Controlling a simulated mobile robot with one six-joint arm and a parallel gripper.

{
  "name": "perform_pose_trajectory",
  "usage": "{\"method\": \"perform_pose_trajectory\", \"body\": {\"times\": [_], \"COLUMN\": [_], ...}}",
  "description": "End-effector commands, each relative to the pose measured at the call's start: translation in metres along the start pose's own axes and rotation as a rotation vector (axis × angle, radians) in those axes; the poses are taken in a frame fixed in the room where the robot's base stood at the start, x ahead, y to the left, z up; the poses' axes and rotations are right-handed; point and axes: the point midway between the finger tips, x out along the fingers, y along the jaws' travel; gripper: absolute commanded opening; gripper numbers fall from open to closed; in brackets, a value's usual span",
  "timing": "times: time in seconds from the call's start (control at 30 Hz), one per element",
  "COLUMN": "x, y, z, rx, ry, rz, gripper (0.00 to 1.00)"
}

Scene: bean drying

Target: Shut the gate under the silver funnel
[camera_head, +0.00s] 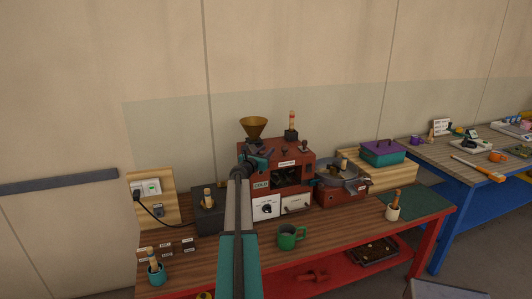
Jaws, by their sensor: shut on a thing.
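A funnel (253,127) stands on top of the red roasting machine (305,157) at the back of the wooden bench. It looks brass or gold-brown here, not silver. My arm reaches up from the bottom of the picture, and my gripper (262,157) is at the machine's top left, just below the funnel. The gripper is shut on a small dark part there, seemingly the gate's handle. The gripper covers most of the gate, so I cannot tell how far it is open or shut.
Dark knobs and an upright wooden-handled tool (291,122) stand on the machine's top, right of my gripper. A green mug (289,238) stands in front. A dark box (207,218) is left. The wall is close behind.

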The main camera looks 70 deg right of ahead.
Motion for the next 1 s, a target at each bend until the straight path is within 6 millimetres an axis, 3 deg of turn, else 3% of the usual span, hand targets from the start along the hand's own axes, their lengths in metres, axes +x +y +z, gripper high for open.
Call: {"method": "perform_pose_trajectory", "body": {"times": [0.27, 0.73, 0.9, 0.93, 1.0], "x": [0.004, 0.034, 0.032, 0.032, 0.032], "y": [0.002, 0.029, 0.028, 0.028, 0.028], "z": [0.0, 0.0, 0.0, 0.0, 0.0], "rx": [0.0, -0.001, -0.001, -0.001, -0.001], "ry": [0.0, -0.001, 0.0, 0.0, 0.0], "rz": [-0.002, -0.004, -0.005, -0.005, -0.005], "gripper": [0.0, 0.0, 0.0, 0.32, 0.43]}}
